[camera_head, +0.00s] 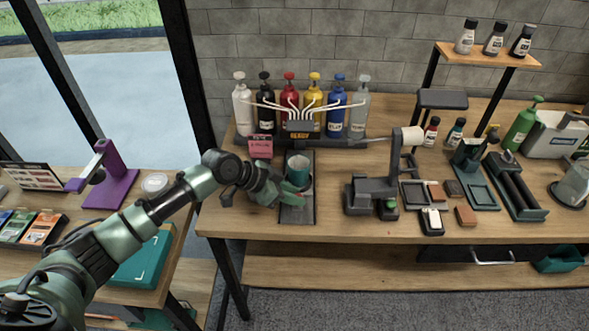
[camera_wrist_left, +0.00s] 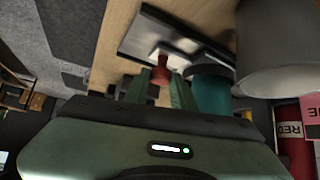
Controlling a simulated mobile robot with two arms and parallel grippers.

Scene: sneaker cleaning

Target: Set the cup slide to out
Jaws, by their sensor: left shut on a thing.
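A teal cup (camera_head: 298,170) stands on the dark cup slide (camera_head: 298,213), whose track runs front to back below the paint dispenser (camera_head: 300,127). The cup sits over the back to middle part of the track, and the front end of the track is bare. My left gripper (camera_head: 284,196) is at the left side of the slide, low beside the cup. In the left wrist view its green fingers (camera_wrist_left: 160,90) are shut on a small red knob (camera_wrist_left: 161,67) of the slide, with the teal cup (camera_wrist_left: 210,94) just to the right. My right gripper is not in view.
Several pump bottles (camera_head: 313,103) stand behind the slide. A pink note block (camera_head: 260,147) is behind my gripper to the left. A grey stand with a roller (camera_head: 375,190) is to the right. The table's front edge (camera_head: 340,238) is close in front of the slide.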

